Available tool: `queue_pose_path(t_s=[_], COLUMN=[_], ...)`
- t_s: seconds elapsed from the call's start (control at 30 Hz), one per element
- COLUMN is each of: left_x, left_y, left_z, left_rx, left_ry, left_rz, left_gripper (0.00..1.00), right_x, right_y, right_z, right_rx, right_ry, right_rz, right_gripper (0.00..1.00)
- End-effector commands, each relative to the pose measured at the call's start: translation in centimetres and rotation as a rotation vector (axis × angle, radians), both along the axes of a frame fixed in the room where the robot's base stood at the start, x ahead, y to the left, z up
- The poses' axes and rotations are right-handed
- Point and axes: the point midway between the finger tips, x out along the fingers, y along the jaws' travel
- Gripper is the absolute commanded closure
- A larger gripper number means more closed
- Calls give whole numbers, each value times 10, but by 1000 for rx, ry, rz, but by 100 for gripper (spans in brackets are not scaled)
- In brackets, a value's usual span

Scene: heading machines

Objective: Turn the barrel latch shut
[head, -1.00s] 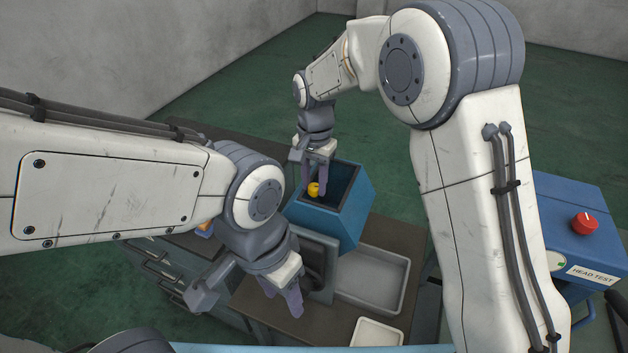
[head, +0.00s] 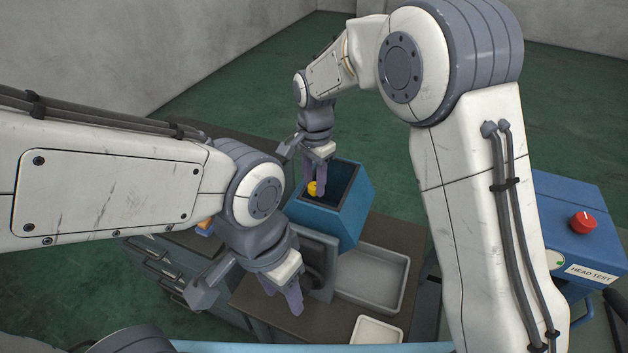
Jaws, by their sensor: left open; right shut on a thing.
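My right gripper (head: 319,188) is at the open top of a blue box-shaped machine (head: 350,215). A grey panel (head: 322,245) stands at the machine's front, partly behind my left gripper. I cannot make out the barrel latch for certain.
A grey tray (head: 370,280) lies on the bench right of the machine, with a smaller pale tray (head: 376,332) nearer me. A blue unit with a red knob (head: 583,223) and a "HEAD TEST" label stands at right. Grey drawers (head: 160,270) are at left.

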Motion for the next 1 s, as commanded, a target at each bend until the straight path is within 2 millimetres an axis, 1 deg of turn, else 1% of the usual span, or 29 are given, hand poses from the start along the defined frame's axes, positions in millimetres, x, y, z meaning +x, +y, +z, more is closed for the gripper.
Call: queue_pose_path(t_s=[0.1,0.13,0.17,0.2,0.47,0.6,0.67,0.77,1.0], left_x=[0,0,0,0,0,0,0,0,0], left_y=[0,0,0,0,0,0,0,0,0], left_z=[0,0,0,0,0,-4,-7,-13,-23], left_rx=[0,0,0,0,0,0,0,0,0], left_ry=[0,0,0,0,0,0,0,0,0], left_rz=[0,0,0,0,0,0,1,2,4], left_gripper=[50,50,50,50,50,50,50,50,50], right_x=[0,0,0,0,0,1,1,1,1], right_y=[0,0,0,0,0,0,0,0,0], right_z=[0,0,0,0,0,7,14,32,79], right_rx=[0,0,0,0,0,1,2,3,2], right_ry=[0,0,0,0,0,-3,-4,-6,-5], right_rz=[-1,0,0,0,1,1,1,1,0], right_gripper=[100,53,41,33,33,33,33,33,33])
